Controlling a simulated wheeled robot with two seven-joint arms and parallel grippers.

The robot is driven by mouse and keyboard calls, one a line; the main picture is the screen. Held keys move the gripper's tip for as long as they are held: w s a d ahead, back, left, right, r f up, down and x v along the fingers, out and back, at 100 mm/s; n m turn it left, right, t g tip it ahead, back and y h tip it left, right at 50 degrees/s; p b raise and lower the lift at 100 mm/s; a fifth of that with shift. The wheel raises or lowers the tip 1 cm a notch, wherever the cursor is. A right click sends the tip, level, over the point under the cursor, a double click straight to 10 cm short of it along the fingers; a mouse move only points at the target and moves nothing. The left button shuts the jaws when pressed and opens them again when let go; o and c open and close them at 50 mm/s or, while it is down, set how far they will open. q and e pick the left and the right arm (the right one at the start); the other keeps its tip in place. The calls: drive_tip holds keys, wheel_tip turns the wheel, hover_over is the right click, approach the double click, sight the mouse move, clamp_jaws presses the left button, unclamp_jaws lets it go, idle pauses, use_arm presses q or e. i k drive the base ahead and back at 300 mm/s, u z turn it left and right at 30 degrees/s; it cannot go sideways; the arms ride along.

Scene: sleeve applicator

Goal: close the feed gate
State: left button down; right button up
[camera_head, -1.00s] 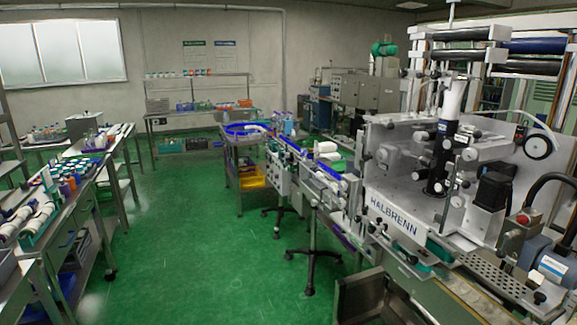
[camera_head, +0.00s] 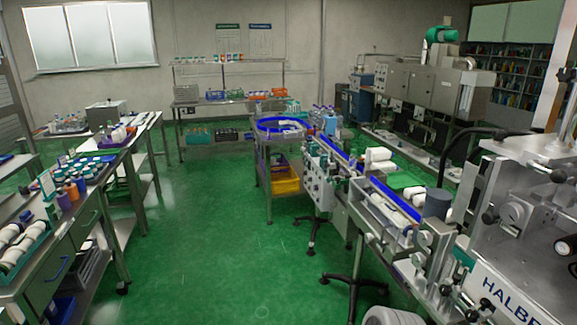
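The sleeve applicator (camera_head: 505,225) with its HALBRENN plate stands at the right edge, partly cut off by the frame. A conveyor (camera_head: 365,178) with blue side rails runs from it away toward a round blue-rimmed table (camera_head: 282,127). I cannot pick out the feed gate for certain among the parts along this conveyor. Neither of my grippers shows in the view.
Benches (camera_head: 62,215) with bottles and bins line the left side. A steel shelf table (camera_head: 225,100) stands at the back wall. Grey cabinets (camera_head: 425,85) stand at the back right. The green floor (camera_head: 215,240) between benches and conveyor is clear. A conveyor stand's feet (camera_head: 352,282) spread onto it.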

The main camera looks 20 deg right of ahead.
sight(337, 184)
drive_tip(key=z, duration=0.25)
drive_tip(key=i, duration=2)
drive_tip(key=z, duration=0.65)
